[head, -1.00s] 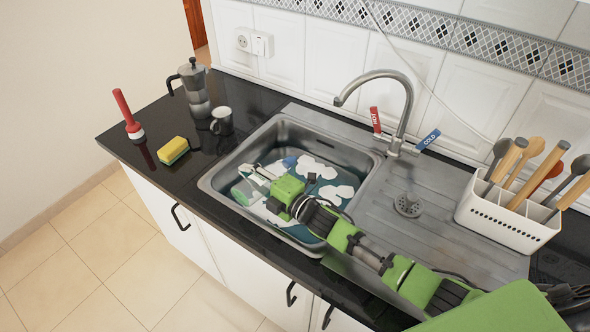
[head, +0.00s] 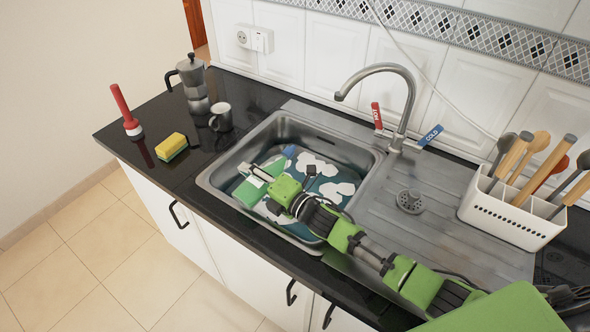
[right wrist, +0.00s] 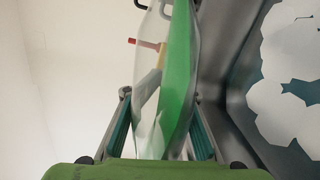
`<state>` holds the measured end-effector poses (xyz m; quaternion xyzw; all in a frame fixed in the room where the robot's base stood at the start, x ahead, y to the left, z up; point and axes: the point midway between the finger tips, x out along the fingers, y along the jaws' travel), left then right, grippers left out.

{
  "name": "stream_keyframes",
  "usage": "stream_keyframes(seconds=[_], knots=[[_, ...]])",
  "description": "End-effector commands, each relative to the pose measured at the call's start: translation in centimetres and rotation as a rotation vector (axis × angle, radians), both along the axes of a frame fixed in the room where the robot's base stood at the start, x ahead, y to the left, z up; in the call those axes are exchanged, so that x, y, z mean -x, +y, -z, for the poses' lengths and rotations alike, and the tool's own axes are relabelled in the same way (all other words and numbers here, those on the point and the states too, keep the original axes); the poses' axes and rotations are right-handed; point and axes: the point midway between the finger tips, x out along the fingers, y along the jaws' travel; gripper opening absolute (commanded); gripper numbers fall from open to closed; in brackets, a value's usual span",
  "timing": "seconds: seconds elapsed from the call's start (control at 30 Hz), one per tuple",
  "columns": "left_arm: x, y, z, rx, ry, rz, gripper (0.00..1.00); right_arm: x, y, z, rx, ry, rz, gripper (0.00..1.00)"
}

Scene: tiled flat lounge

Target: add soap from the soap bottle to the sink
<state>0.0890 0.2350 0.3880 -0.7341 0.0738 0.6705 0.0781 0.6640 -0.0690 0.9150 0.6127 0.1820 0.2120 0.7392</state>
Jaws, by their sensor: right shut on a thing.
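The soap bottle (head: 247,191) is clear with green liquid inside and a blue cap (head: 289,151). It is tilted over the sink basin, with its cap end toward the upper right in the head view. My right gripper (head: 262,174) is shut on it. In the right wrist view the bottle (right wrist: 180,75) stands between the two fingers of the gripper (right wrist: 162,125). The steel sink (head: 207,183) holds blue-green water with white foam patches (head: 338,190). I cannot tell if soap is flowing out. My left gripper is not in view.
A faucet (head: 408,85) with hot and cold levers stands behind the basin. A utensil holder (head: 505,222) is on the right. A sponge (head: 171,146), plunger (head: 131,125), mug (head: 222,118) and moka pot (head: 194,85) stand left on the black counter.

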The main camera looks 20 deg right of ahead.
Motion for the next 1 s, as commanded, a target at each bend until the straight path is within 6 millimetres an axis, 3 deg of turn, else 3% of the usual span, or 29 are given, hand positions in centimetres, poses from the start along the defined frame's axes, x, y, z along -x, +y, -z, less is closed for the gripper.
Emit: stream_keyframes(seconds=[0.33, 0.4, 0.53, 0.73, 0.83, 1.0], knots=[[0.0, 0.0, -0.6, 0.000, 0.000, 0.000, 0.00, -0.6, -1.0, -2.6, 0.249, -0.166, 0.000, 0.00], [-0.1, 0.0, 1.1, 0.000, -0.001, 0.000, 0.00, -0.8, -1.2, -1.1, 0.289, -0.190, 0.000, 0.00], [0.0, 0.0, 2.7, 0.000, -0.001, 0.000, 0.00, -1.1, -1.8, 0.0, 0.367, -0.240, 0.000, 0.00], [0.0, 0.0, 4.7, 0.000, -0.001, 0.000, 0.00, -2.3, -3.7, -0.3, 0.619, -0.404, 0.002, 0.00], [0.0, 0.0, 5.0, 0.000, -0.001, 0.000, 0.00, -2.4, -3.8, -0.9, 0.742, -0.483, 0.000, 0.00], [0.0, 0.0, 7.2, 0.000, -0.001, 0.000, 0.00, -2.5, -4.1, 0.5, 0.890, -0.576, 0.000, 0.00]])
